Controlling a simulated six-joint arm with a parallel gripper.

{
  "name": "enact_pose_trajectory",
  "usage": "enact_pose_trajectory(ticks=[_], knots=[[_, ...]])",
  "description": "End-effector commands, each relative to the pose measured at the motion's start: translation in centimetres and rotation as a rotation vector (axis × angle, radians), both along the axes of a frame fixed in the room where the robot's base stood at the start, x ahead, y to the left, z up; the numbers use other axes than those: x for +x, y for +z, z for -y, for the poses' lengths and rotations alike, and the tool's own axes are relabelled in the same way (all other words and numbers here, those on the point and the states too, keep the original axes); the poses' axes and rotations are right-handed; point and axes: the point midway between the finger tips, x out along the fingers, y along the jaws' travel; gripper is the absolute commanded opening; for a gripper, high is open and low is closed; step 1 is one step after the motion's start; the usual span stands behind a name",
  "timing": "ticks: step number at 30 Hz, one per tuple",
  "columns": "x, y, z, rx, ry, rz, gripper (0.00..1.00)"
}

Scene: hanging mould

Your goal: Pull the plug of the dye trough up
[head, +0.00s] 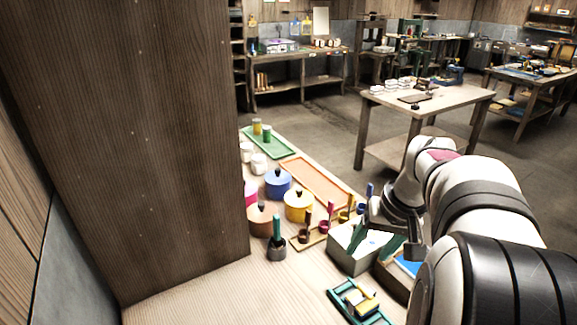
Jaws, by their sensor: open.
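A box-shaped trough with a patch of blue inside (408,266) stands at the front right of the bench, partly hidden behind my arm. I cannot tell for sure which is the dye trough. My gripper (394,236) is open, with its fingers over the area of these two boxes. Its height above them is unclear. No plug can be made out; the arm and gripper cover part of both boxes.
A large wooden panel (130,130) blocks the left. Lidded pots, blue (278,183) and yellow (299,206), stand mid-bench. A grey cup with a teal-handled tool (277,248) and a teal tray (358,303) are nearer. Bare bench (210,300) lies front left.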

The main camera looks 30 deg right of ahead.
Motion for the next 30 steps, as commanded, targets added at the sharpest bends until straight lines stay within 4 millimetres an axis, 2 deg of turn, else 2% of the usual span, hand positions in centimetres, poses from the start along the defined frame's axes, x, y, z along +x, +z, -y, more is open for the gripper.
enact_pose_trajectory(ticks=[1, 2, 3, 6, 7, 9, 12, 16, 24, 30], knots=[[-2.3, -0.6, 6.8, -0.04, -0.058, 0.017, 0.66], [-4.0, -0.9, 10.5, -0.072, -0.079, 0.025, 0.66], [-6.6, -1.3, 14.7, -0.113, -0.101, 0.032, 0.66], [-12.9, -2.4, 21.6, -0.19, -0.14, 0.029, 0.66], [-14.4, -2.7, 22.8, -0.206, -0.147, 0.026, 0.66], [-16.8, -3.1, 24.6, -0.232, -0.157, 0.021, 0.66], [-17.8, -3.7, 25.5, -0.245, -0.158, 0.017, 0.66], [-16.9, -6.3, 26.1, -0.241, -0.155, 0.017, 0.66], [-14.7, -13.8, 28.2, -0.241, -0.157, 0.017, 0.66], [-13.7, -16.9, 29.2, -0.244, -0.157, 0.018, 0.66]])
